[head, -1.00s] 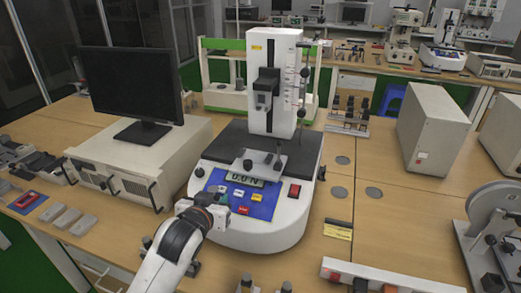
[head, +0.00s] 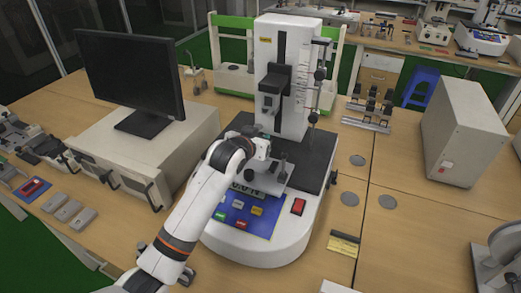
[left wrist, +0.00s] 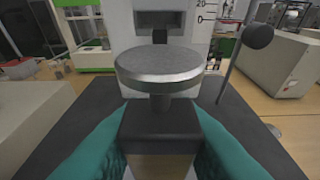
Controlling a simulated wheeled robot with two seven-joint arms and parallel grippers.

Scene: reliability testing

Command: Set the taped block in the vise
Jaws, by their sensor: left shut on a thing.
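In the head view the wrist hides the block and part of the vise. My right gripper is not in view.
The white test stand (head: 288,60) rises right behind the gripper. A knobbed rod (left wrist: 240,65) stands to the right. A monitor (head: 130,75) on a beige case is at left, and a grey box (head: 460,130) at right.

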